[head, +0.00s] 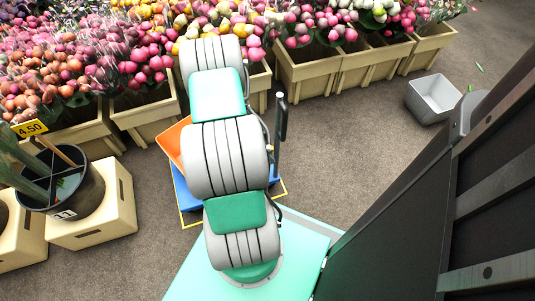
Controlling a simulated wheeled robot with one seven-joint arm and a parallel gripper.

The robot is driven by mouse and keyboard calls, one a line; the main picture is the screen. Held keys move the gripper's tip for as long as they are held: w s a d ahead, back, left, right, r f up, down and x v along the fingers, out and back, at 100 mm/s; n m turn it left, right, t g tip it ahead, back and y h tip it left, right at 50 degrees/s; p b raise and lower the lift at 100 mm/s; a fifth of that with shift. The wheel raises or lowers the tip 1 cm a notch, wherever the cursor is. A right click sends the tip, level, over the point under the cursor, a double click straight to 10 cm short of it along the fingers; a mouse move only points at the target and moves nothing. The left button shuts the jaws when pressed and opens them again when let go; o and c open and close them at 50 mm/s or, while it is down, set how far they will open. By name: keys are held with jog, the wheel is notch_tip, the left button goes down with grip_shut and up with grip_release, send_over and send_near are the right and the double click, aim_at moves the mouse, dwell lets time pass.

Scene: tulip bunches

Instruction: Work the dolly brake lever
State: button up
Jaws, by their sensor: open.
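A blue dolly (189,198) with a yellow edge stands on the floor, mostly hidden under my grey and green arm. An orange crate or panel (172,142) shows above its left side, partly covered by the arm. A dark upright post (277,150) with a shorter dark piece near its top stands at the dolly's right side, just right of my arm. It looks like the lever, but I cannot be sure. My gripper is not visible; the arm links block the view toward it.
Wooden planters (306,75) full of tulips line the back. A black bucket (75,190) stands on a cream crate (105,212) at left. A grey bin (433,98) sits at right. A dark panel fills the right edge. Floor right of the dolly is clear.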

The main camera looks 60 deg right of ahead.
jog(key=shift+f, duration=0.15)
jog(key=shift+d, duration=0.1)
grip_shut()
jog(key=shift+w, duration=0.1)
dwell(0.3)
jog(key=shift+d, duration=0.1)
dwell(0.8)
